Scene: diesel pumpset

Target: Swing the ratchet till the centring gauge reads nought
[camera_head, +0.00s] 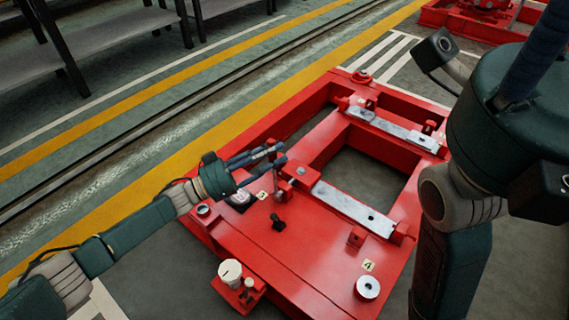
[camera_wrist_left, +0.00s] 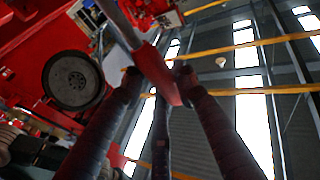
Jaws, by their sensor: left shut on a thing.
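The ratchet (camera_head: 277,185) stands up from the near left part of the red base frame (camera_head: 310,255), with a grey metal shaft. My left gripper (camera_head: 280,153) comes in from the left and is shut on the ratchet's upper end. In the left wrist view the fingers (camera_wrist_left: 165,80) close around its red handle (camera_wrist_left: 155,70), and the metal shaft (camera_wrist_left: 118,22) runs up to the left. A white cylinder (camera_head: 230,272) with a dark mark on top stands at the frame's near left corner; I cannot tell whether it is the centring gauge. No reading is legible.
Two pale metal strips (camera_head: 352,209) lie across the frame around a rectangular opening. A white ring (camera_head: 368,287) sits at the near edge beside a number tag (camera_head: 368,266). My right arm fills the right side. A rail (camera_head: 150,120) and grey shelves (camera_head: 100,48) lie beyond.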

